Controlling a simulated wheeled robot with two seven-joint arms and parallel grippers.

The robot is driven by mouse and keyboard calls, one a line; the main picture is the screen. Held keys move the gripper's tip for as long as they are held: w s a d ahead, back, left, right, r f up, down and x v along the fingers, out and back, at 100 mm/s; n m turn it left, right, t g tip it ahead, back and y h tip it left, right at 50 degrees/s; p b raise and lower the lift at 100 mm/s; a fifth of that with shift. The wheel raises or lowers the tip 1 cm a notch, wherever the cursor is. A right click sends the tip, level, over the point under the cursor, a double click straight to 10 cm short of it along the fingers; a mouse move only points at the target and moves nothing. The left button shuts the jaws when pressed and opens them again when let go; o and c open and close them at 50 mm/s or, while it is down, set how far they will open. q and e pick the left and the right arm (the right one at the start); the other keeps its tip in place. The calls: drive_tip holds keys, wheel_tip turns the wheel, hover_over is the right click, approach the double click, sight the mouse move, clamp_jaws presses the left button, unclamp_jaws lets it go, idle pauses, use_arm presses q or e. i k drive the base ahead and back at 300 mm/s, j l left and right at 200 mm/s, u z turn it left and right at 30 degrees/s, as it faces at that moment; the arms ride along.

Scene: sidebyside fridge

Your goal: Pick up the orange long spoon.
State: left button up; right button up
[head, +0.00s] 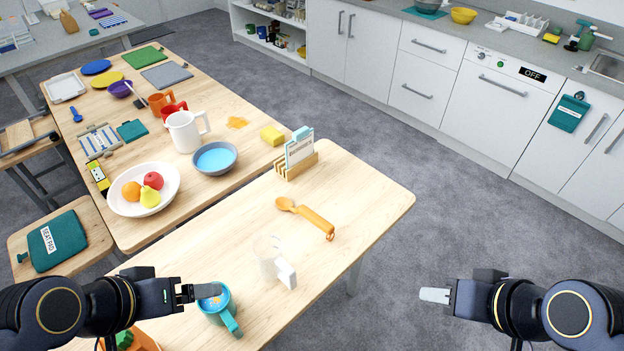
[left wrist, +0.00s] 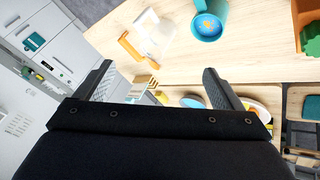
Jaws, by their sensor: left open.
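The orange long spoon (head: 308,217) lies on the near wooden table, its bowl toward the left and its thick handle toward the table's right edge. Part of it seems to show in the left wrist view (left wrist: 130,48). My left gripper (head: 197,292) is open and empty, above the table's near side by the teal mug, left of and well short of the spoon. Its two fingers show apart in the left wrist view (left wrist: 158,86). My right gripper (head: 437,295) is over the floor, right of the table and apart from the spoon; its finger gap is not clear.
A clear pitcher (head: 268,258) stands between my left gripper and the spoon. A teal mug (head: 220,305) is beside the left fingertips. A wooden holder with cards (head: 297,160) stands behind the spoon. A fruit bowl (head: 120,207) is at left.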

sight(283, 203)
drive_tip(key=i+l+u, duration=0.1)
drive_tip(key=l+u, duration=0.15)
drive_tip(key=l, duration=1.1)
drive_tip(key=i+l+u, duration=0.2)
drive_tip(key=i+l, duration=0.3)
drive_tip(key=i, duration=0.1)
